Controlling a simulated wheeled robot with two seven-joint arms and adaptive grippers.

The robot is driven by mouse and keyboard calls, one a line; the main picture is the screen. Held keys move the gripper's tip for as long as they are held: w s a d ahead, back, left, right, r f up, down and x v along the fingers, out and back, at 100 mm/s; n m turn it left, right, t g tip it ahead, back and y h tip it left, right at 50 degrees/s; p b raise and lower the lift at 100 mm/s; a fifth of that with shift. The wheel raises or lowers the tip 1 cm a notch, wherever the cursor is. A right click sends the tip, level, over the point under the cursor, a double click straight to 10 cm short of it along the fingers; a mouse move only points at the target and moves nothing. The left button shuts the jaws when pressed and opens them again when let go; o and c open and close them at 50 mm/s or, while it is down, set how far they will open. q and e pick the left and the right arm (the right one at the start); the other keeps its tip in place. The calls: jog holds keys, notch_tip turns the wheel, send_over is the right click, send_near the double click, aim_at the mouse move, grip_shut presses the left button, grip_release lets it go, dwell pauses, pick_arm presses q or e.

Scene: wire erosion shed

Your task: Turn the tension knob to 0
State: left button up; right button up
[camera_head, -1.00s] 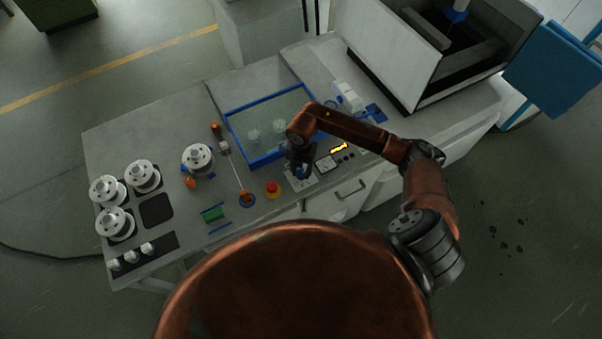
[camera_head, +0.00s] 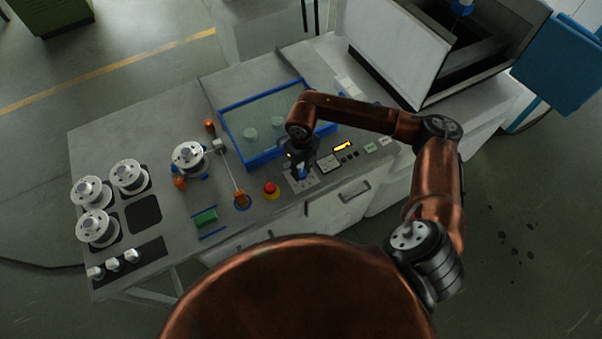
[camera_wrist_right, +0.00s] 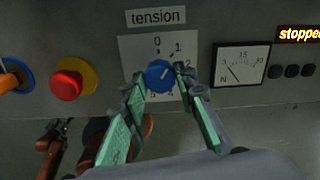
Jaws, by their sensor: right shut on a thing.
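The blue tension knob (camera_wrist_right: 159,76) sits on a white dial plate (camera_wrist_right: 130,52) marked "tension", with 0 at the top and 1 and 2 to its right. Its pale pointer mark seems to lean up and to the right, away from 0; its exact number is hard to read. My right gripper (camera_wrist_right: 163,88) has its green-padded fingers on either side of the knob and is shut on it. In the head view my right gripper (camera_head: 302,170) reaches down to the dial plate and mostly hides the knob. My left gripper is not in view.
A red emergency button (camera_wrist_right: 66,84) on a yellow ring is left of the dial. A needle meter (camera_wrist_right: 241,64) in newtons and a "stopped" display (camera_wrist_right: 299,34) are to its right. A blue-rimmed tank (camera_head: 262,160) lies behind; white spools (camera_head: 129,177) stand at left.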

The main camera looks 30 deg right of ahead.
aim_at(301, 172)
jog(key=n+b, duration=0.3)
jog(key=n, duration=0.1)
jog(key=shift+f+b, duration=0.1)
jog(key=shift+b, duration=0.2)
jog(key=shift+n+b, duration=0.9)
jog(key=shift+n, duration=0.5)
jog(key=o, duration=1.2)
jog(key=shift+c, duration=0.2)
notch_tip(301, 172, up, 12)
